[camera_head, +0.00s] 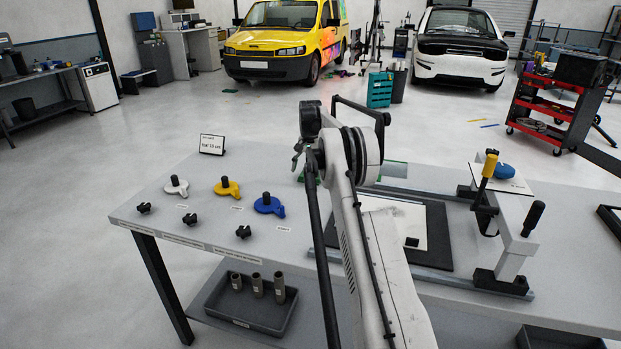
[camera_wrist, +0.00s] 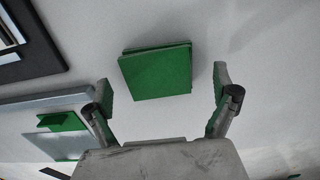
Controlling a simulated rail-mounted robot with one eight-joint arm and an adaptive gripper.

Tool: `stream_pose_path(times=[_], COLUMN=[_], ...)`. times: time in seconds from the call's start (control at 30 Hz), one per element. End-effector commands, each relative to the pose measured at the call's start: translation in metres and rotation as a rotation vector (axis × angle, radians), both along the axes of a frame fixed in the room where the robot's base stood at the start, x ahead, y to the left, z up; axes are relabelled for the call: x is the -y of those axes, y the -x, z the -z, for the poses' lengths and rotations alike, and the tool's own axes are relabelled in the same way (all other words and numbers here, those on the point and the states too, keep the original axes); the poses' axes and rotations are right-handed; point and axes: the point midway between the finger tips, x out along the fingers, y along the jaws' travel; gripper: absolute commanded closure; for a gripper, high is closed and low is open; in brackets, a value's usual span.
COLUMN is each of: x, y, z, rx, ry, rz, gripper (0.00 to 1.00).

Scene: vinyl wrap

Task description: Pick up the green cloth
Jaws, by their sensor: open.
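The green cloth (camera_wrist: 158,72) shows in the wrist view as a flat, squarish folded stack on the light grey table top. My gripper (camera_wrist: 162,90) is open, with its two fingers apart at the left and right. The cloth lies between and just beyond the fingertips in the picture, and nothing is held. I cannot tell the height of the fingers above it. In the head view my arm hides most of the gripper and the area around it. Only small green patches show beside the arm there, and I cannot tell which is the cloth.
In the wrist view a smaller green piece (camera_wrist: 62,122) lies at the left, near a grey rail (camera_wrist: 45,104) and a black board (camera_wrist: 30,58). In the head view white, yellow (camera_head: 227,188) and blue (camera_head: 268,205) knobbed parts stand left of my arm. A clamp frame (camera_head: 512,240) stands right.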

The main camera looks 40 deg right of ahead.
Motion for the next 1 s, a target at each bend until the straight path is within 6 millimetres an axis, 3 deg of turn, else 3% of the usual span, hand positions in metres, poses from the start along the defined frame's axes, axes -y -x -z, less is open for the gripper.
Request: stream_pose_path(times=[0.13,0.37,0.67,1.0], x=[-0.0001,-0.0001,0.0000,0.0000], y=[0.0003,0.0003,0.0004,0.0004], z=[0.0158,0.0171,0.0169,0.0142], rx=[0.000,0.000,0.000,0.000], ry=[0.000,0.000,0.000,0.000], rz=[0.000,0.000,0.000,0.000], gripper=[0.06,0.08,0.48,0.50])
